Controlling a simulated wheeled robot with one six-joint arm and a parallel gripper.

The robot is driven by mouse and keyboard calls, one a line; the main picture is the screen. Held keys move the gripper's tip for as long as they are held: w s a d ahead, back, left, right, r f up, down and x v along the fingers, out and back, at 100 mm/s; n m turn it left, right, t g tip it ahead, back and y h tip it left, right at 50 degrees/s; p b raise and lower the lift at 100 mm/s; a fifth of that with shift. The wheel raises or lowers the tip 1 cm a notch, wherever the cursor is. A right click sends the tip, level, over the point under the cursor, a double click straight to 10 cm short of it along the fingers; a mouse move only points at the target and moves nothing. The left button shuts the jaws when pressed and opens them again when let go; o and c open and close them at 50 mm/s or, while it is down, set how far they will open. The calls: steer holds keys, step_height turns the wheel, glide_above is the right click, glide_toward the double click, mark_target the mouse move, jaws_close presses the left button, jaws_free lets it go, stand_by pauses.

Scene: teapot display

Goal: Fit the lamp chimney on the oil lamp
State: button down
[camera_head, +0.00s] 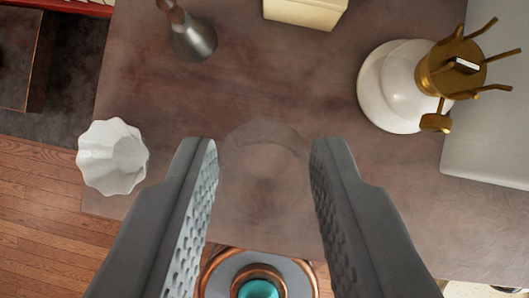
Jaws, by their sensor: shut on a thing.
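My gripper (264,150) is shut on the lamp chimney (265,165), a clear glass piece that shows only as a faint round outline between the two grey fingers. The tabletop shows through the glass. The oil lamp (392,98) stands at the upper right, with a white round body and a brass burner (437,75) with several prongs on top. My gripper and the chimney are left of the lamp and lower in the picture, clear of it. How far the chimney is above the table I cannot tell.
The brown table (290,85) is mostly clear. A white fluted piece (112,157) is at its left edge. A dark metal vessel (192,38) and a cream block (305,10) are at the top. A pale block (487,125) stands right of the lamp. A copper-ringed round object (210,272) is at the bottom.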

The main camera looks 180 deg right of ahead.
steer(key=shift+f, duration=3.45)
steer(key=c, duration=1)
jaws_free()
steer(key=shift+c, duration=0.2)
steer(key=v, duration=1.2)
